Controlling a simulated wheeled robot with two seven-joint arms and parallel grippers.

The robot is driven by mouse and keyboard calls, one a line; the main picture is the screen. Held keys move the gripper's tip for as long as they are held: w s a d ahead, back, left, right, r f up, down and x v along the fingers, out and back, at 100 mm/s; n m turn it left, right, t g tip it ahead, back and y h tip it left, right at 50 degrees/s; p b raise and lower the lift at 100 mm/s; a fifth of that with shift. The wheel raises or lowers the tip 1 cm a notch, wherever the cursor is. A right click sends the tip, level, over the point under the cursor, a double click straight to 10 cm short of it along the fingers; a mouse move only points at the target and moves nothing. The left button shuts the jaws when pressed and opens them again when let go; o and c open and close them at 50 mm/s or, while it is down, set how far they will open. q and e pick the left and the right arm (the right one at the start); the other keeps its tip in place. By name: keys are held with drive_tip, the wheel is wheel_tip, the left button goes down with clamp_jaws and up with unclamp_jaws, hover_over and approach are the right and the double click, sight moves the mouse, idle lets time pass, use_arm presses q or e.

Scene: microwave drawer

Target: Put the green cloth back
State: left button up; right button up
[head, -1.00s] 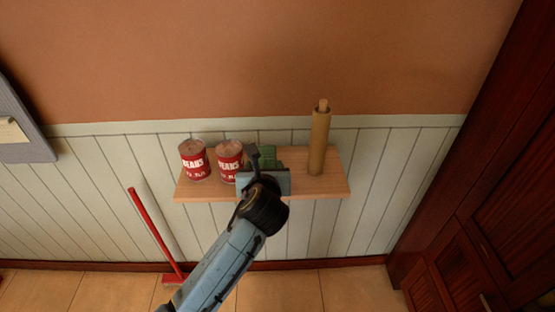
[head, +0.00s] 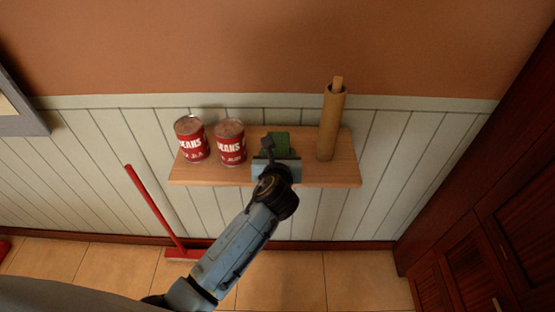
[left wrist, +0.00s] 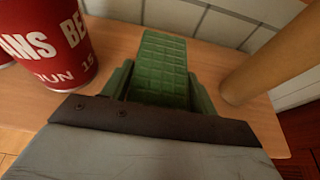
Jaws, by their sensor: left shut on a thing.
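The green cloth (head: 276,143) is on or just above the wooden wall shelf (head: 312,173), between a beans can and a brown roll. My left gripper (head: 274,158) reaches over the shelf's front edge and is shut on the cloth. In the left wrist view the cloth (left wrist: 162,66) shows a quilted surface and stands out beyond the gripper's dark edge. I cannot tell if the cloth rests fully on the shelf. My right gripper is not in view.
Two red beans cans (head: 192,140) and (head: 231,142) stand left of the cloth. A brown upright roll (head: 331,122) stands to its right. A red broom (head: 155,210) leans below at left. Dark wooden cabinets (head: 490,210) fill the right side.

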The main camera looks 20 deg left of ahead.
use_arm(q)
drive_tip(key=shift+f, duration=0.75)
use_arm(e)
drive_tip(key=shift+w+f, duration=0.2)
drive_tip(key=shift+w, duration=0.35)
use_arm(q)
drive_tip(key=o, duration=1.1)
drive_tip(key=shift+f, duration=0.15)
drive_tip(key=shift+c, duration=0.2)
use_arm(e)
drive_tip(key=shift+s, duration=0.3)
